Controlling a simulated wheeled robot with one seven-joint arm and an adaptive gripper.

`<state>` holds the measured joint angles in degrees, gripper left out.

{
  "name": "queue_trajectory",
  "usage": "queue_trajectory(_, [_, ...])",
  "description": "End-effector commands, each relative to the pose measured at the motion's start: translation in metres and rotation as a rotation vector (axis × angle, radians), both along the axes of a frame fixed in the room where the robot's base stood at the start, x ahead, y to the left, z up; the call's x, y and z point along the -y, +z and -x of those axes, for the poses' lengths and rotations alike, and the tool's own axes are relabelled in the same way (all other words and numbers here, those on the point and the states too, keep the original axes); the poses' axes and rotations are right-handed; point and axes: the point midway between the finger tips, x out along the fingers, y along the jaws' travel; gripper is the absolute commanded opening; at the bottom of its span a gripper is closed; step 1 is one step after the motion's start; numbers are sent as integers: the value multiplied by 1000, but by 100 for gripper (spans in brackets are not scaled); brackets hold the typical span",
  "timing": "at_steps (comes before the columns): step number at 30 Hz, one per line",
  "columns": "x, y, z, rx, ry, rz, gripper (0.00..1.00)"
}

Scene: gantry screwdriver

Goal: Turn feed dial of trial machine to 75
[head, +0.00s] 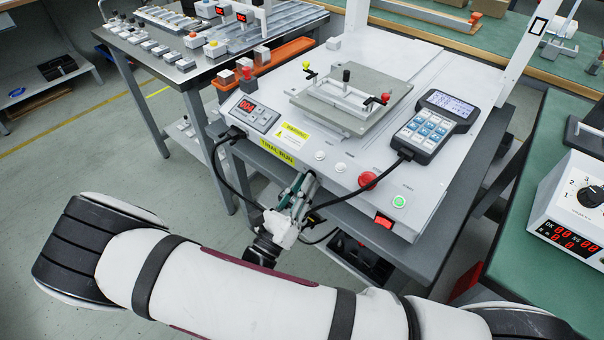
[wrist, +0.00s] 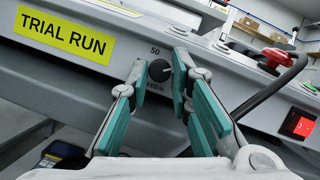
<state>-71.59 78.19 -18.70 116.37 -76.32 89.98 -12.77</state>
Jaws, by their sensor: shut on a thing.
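The feed dial (wrist: 159,71) is a small round dark knob on the front face of the trial machine (head: 437,200). In the wrist view "50" is printed above it and a partly hidden label, apparently ending in "%", below it. I cannot read the knob's pointer clearly. My gripper (wrist: 160,72) has its green-padded fingers on either side of the dial and is shut on it. In the head view my gripper (head: 303,187) reaches the front edge of the machine, and the dial is hidden there. The yellow "TRIAL RUN" label (wrist: 64,36) is left of the dial.
A red rocker switch (wrist: 299,124) is right of the dial, with a dark cable (wrist: 268,93) hanging between. A red button (head: 367,179), a green button (head: 399,201) and a handheld keypad (head: 427,127) are on top. A counter display (head: 255,112) sits at the left.

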Motion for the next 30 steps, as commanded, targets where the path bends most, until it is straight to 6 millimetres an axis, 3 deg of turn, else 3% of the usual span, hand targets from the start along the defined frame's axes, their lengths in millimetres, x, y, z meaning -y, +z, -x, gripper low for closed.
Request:
queue_trajectory(15, [1,3,3,-266,2,267,0])
queue_trajectory(30, [2,2,2,-330,2,333,0])
